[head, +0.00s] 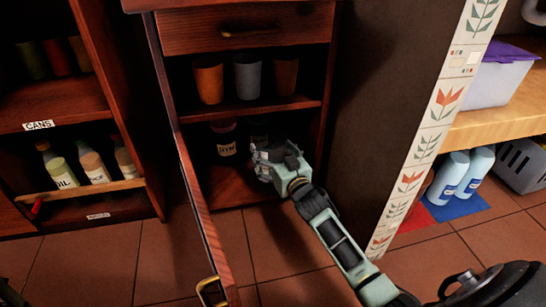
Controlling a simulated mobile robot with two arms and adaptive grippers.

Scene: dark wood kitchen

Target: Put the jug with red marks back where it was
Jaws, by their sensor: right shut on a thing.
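My right gripper (266,166) is at the mouth of the open cabinet's lower compartment, its arm coming in from the lower right. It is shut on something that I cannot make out. No jug with red marks can be clearly picked out. Two pale blue jugs (447,178) (476,171) stand side by side at the right, under the wooden counter, by a red and blue floor patch (462,206). I see no red marks on them. My left gripper is not in view.
The cabinet door (196,200) stands open left of my right gripper. A labelled jar (226,146) and a dark jar (258,131) stand behind the gripper. Cups (247,78) line the shelf above. Bottles (93,164) stand on the left shelf. A grey basket (522,165) is far right.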

